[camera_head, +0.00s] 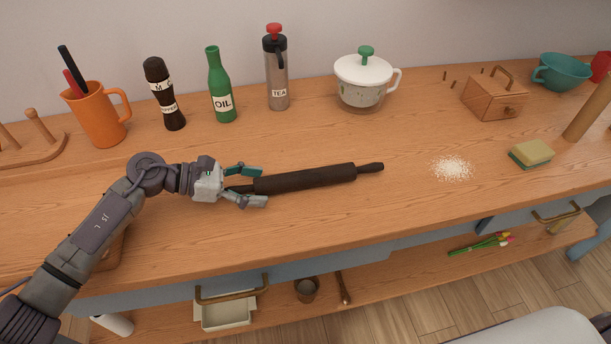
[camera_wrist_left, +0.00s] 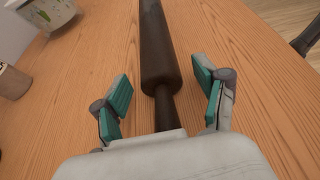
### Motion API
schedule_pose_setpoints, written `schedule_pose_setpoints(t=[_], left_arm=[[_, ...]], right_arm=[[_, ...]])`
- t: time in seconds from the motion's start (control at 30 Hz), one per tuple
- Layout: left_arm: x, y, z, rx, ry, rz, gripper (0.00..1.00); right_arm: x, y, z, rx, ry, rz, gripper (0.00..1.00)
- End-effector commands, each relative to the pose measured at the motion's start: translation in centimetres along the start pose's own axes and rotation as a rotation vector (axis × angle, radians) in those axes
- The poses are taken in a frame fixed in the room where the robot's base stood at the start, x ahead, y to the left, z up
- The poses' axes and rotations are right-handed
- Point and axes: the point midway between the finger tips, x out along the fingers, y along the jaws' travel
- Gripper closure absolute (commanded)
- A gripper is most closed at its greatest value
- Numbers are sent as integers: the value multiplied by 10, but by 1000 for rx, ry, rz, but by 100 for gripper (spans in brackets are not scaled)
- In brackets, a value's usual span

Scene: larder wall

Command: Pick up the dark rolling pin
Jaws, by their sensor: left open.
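The dark rolling pin (camera_head: 305,179) lies on the wooden counter, its far handle pointing right. My left gripper (camera_head: 254,186) is open at the pin's left end, with one finger on each side of the near handle. In the left wrist view the pin (camera_wrist_left: 159,60) runs away from the palm, and its near handle sits between the open fingers of the gripper (camera_wrist_left: 165,98). Gaps show between the handle and both fingers. The handle's near end is hidden by the palm. My right gripper does not show.
Behind stand an orange mug (camera_head: 99,118), a dark mill (camera_head: 164,95), a green oil bottle (camera_head: 220,88), a tea flask (camera_head: 277,75) and a lidded white pot (camera_head: 362,85). White powder (camera_head: 452,168) and a sponge (camera_head: 531,154) lie right. The counter around the pin is clear.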

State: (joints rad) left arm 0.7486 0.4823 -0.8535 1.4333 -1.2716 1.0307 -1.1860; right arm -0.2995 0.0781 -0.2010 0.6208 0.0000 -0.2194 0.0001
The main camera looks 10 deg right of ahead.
Motion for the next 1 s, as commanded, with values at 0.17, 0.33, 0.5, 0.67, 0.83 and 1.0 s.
schedule_pose_setpoints(t=[0.17,0.33,0.5,0.67,0.83,1.0], left_arm=[[0,0,0,0,0,0,43],[0,0,0,0,0,0,71],[-1,0,0,1,0,0,99],[-1,0,2,1,-2,1,100],[-2,1,3,3,-2,1,100],[-7,1,15,6,-2,2,100]], right_arm=[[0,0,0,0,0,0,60],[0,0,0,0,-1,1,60],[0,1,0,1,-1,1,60],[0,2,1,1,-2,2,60],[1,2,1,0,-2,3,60],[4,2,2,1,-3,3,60]])
